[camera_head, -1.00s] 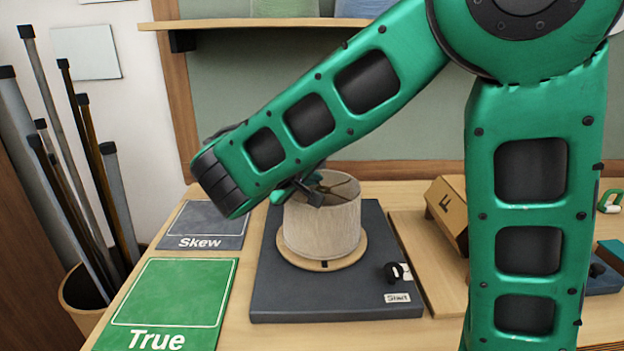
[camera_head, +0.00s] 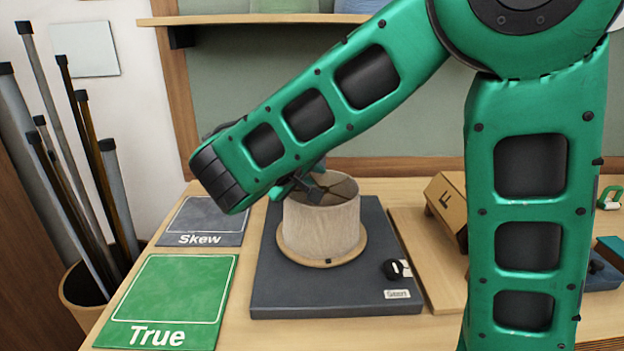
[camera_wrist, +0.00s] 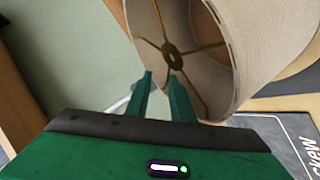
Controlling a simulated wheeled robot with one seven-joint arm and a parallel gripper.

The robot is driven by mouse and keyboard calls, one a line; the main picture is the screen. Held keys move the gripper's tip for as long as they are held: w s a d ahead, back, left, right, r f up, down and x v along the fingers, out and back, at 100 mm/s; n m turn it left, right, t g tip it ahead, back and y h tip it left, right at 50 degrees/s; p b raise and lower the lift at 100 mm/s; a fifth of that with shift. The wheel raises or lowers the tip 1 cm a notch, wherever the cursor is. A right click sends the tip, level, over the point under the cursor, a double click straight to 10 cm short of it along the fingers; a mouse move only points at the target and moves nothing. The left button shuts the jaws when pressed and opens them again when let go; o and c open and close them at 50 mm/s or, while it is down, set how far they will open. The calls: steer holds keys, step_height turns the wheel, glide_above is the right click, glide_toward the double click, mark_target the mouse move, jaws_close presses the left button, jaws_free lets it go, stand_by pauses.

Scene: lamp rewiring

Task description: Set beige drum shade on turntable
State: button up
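The beige drum shade (camera_head: 322,225) stands upright on the round wooden turntable disc (camera_head: 352,253), which sits on a dark slate base (camera_head: 282,298). The shade looks roughly centred on the disc; its far lower edge is hidden. My gripper (camera_head: 308,187) is at the shade's upper left rim, partly hidden behind my arm. In the wrist view the two green fingers (camera_wrist: 162,78) are apart with a visible gap, near the rim of the shade (camera_wrist: 262,45). Its spider ring and spokes show inside. I see nothing clamped between the fingertips.
A grey Skew mat (camera_head: 205,218) and a green True mat (camera_head: 178,290) lie left of the base.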

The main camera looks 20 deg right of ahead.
steer(key=v, duration=1.2)
steer(key=shift+r, duration=0.15)
steer(key=shift+d, duration=0.1)
